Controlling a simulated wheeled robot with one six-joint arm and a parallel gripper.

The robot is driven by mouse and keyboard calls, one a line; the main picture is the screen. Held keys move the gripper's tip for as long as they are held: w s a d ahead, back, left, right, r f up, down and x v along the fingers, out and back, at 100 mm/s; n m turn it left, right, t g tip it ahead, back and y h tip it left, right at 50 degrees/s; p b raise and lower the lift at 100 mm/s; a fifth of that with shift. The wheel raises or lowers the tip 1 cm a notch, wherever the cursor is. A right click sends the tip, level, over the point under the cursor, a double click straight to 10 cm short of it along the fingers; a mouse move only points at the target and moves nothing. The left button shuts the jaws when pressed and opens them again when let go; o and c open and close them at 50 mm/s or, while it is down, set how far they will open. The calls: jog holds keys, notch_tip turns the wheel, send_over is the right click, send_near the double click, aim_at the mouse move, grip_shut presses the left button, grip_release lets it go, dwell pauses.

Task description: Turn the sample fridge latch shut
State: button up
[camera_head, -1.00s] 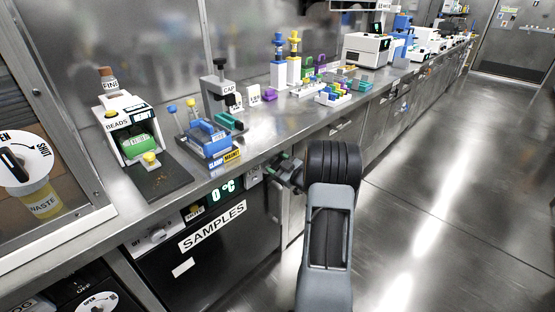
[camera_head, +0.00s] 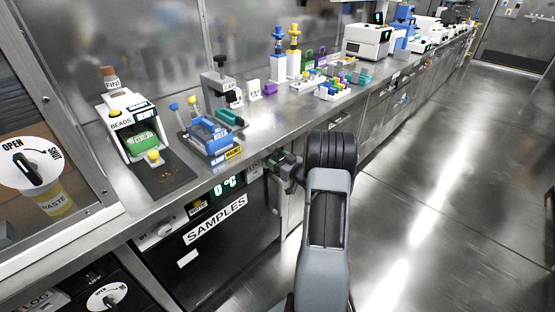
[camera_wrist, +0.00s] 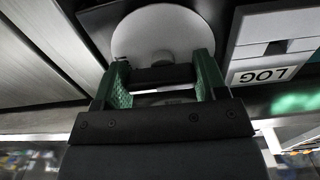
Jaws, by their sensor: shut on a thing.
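The sample fridge (camera_head: 230,255) is a black-fronted unit under the bench, labelled SAMPLES, with a 0 °C display. My gripper (camera_head: 284,164) is at its upper right corner. In the wrist view my gripper (camera_wrist: 162,72) has its green fingers on both sides of a dark latch bar (camera_wrist: 160,76) and is shut on it. The bar lies crosswise in front of a pale round disc (camera_wrist: 162,28). The latch is not clear in the head view, where my gripper and arm cover that spot. Any lettering on the disc is unreadable.
A white panel marked LOG (camera_wrist: 268,60) sits beside the disc. The steel bench (camera_head: 268,136) above carries a bead machine (camera_head: 133,135), a blue clamp rack (camera_head: 210,136) and a cap press (camera_head: 221,90). The floor (camera_head: 430,200) on the right is clear.

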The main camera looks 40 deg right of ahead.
jog(key=o, duration=0.9)
jog(key=shift+o, duration=0.2)
jog(key=shift+s, duration=0.1)
jog(key=s+d+p, duration=0.1)
jog(key=s+d, duration=0.1)
jog(key=s, duration=1.1)
jog(key=shift+s+d+p, duration=0.2)
jog(key=shift+s+p, duration=0.05)
jog(key=shift+p, duration=0.1)
